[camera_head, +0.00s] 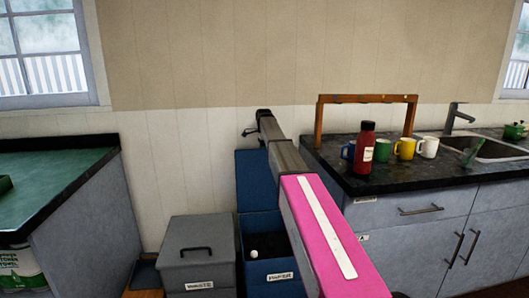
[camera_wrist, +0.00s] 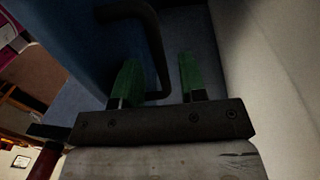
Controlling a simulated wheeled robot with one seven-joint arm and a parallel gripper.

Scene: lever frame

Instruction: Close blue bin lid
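The blue bin (camera_head: 268,271) stands on the floor in the head view, with a label on its front. Its blue lid (camera_head: 252,180) is open and stands upright against the wall side; it also fills the left of the wrist view (camera_wrist: 75,45). A dark curved handle (camera_wrist: 152,38) shows on the lid in the wrist view. My gripper (camera_wrist: 158,60) is open, with its green fingers apart. The handle's bar shows between the fingers; I cannot tell whether they touch it. In the head view my fingertips are hidden.
A grey lidded bin (camera_head: 197,253) stands just left of the blue bin. A pale wall (camera_wrist: 270,80) is close on the right in the wrist view. The counter (camera_head: 400,172) at right holds a red bottle (camera_head: 366,150) and several mugs. A white ball (camera_head: 254,254) is in the blue bin.

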